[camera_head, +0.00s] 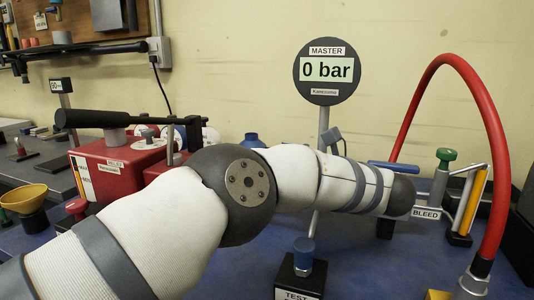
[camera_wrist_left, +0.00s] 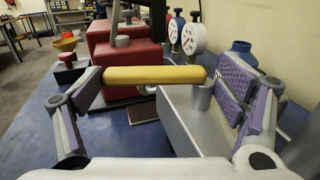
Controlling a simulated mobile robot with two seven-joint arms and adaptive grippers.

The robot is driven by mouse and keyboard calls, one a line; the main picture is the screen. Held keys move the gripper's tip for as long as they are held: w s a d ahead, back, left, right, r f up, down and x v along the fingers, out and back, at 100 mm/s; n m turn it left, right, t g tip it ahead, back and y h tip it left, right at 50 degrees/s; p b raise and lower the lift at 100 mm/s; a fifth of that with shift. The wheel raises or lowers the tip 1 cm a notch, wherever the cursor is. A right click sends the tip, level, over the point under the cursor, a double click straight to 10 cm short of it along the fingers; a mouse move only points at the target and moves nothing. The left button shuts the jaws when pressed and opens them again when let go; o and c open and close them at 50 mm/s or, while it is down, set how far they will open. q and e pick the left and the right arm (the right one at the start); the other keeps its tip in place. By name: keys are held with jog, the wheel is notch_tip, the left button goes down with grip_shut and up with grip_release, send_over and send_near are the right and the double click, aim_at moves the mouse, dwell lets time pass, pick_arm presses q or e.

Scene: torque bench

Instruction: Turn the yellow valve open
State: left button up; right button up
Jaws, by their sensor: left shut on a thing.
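The yellow valve's handle (camera_wrist_left: 155,74) is a bar lying level across the left wrist view. In the head view my left arm hides this handle and the gripper. The master gauge (camera_head: 326,70) reads 0 bar. My right gripper is in neither view.
A red pump box (camera_head: 110,170) with a black lever (camera_head: 120,118) stands at left. A red hose (camera_head: 490,120) arches at right beside the BLEED sign (camera_head: 426,214). A blue-capped TEST fitting (camera_head: 303,252) stands in front. Dials (camera_wrist_left: 193,38) stand behind the handle.

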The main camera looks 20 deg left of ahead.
pick_arm(q)
jog(key=shift+s+a+f+n+g, duration=0.15)
jog(key=shift+n+g, duration=0.25)
jog(key=shift+g, duration=0.2)
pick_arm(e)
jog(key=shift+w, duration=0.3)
pick_arm(q)
jog(key=o, duration=1.5)
jog(key=shift+s+a, duration=0.15)
jog(key=shift+a, duration=0.1)
jog(key=shift+d, duration=0.1)
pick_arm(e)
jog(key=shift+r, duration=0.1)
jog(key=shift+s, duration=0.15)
